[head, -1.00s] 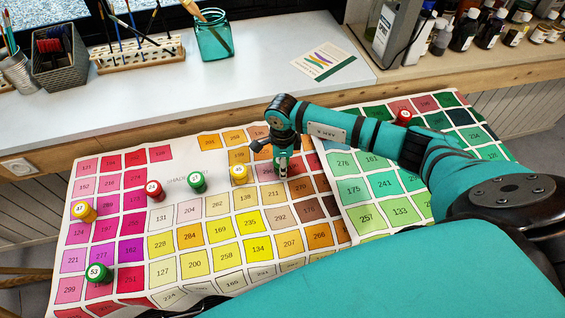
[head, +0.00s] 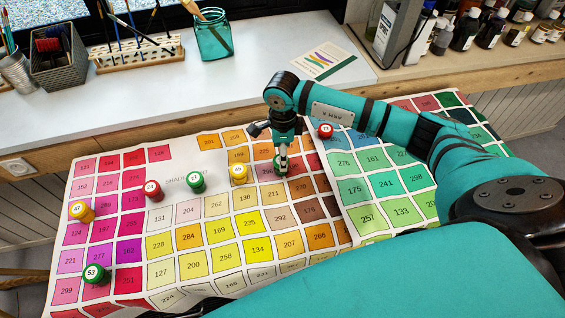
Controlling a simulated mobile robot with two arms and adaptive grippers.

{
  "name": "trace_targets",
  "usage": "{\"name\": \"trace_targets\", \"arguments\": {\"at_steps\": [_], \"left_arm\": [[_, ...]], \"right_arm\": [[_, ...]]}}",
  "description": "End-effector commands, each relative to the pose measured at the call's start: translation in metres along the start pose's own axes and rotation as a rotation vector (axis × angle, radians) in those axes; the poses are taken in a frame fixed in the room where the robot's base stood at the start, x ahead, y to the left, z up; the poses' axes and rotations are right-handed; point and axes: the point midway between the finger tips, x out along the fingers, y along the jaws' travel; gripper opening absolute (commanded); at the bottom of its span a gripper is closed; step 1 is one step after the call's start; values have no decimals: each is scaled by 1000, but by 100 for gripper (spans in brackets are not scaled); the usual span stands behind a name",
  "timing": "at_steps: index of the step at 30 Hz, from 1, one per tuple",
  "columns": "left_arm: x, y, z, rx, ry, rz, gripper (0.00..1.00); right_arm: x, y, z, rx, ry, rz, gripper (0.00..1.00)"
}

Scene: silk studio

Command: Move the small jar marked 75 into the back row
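A yellow jar marked 47 (head: 82,212) and a green jar marked 53 (head: 97,274) stand at left. My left gripper is out of view.
A red jar (head: 325,131) stands just right of my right gripper, close to my arm. A glass jar (head: 213,40), brush rack (head: 140,58), basket (head: 58,72) and card (head: 328,62) are on the bench.

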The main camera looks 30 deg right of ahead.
Motion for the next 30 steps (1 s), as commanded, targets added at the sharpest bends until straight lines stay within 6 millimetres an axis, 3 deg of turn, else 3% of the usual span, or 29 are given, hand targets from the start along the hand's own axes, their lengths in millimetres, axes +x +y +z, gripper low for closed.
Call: {"name": "trace_targets", "arguments": {"at_steps": [6,12,30], "left_arm": [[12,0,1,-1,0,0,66],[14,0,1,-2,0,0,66],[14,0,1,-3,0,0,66]], "right_arm": [[-42,-1,0,-2,-1,-3,66],[-62,0,0,0,0,-1,66],[-64,0,0,0,1,1,66]]}}
